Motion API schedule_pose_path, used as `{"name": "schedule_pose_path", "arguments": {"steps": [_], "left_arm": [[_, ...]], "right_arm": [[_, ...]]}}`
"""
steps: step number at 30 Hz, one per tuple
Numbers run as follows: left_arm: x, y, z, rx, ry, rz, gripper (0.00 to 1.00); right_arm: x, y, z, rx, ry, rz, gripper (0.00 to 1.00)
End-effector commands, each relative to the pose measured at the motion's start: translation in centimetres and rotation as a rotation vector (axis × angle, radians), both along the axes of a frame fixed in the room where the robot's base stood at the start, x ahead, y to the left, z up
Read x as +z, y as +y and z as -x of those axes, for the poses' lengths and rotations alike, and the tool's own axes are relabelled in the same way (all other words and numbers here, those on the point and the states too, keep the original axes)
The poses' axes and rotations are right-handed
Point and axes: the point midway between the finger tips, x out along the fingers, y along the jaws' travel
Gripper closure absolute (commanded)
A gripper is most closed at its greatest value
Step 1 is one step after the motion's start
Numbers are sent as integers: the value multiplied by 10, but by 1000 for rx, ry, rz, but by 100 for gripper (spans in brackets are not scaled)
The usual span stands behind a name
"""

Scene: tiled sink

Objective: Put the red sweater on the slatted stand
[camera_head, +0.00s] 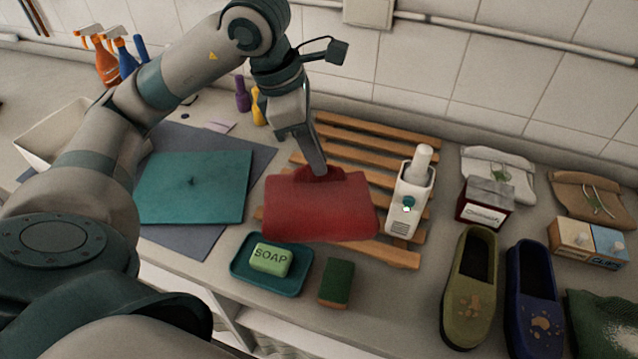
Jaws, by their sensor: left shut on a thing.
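The red sweater (318,212) is folded into a flat bundle at the middle of the camera_head view. It covers the left part of the slatted wooden stand (375,150), over its slats. Whether it rests fully on the slats or is held slightly above them I cannot tell. My left gripper (318,170) points down at the sweater's back edge and is shut on its bunched fabric. My right gripper is not in view.
A soap dish (240,270) and sponge (336,282) lie in front. A teal folded cloth (194,190) lies left. Shoes (470,285), small boxes (484,200) and bags crowd the right. A tiled wall closes the back.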

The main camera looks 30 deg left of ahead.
Motion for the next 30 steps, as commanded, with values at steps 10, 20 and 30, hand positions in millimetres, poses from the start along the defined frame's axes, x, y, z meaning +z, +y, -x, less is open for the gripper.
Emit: {"name": "schedule_pose_path", "arguments": {"steps": [10,20,30], "left_arm": [[-24,25,-34,6,7,0,100],[-58,58,-83,3,4,2,100],[-69,66,-95,0,-1,-1,100]], "right_arm": [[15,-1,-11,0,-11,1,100],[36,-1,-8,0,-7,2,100],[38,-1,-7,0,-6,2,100]]}}
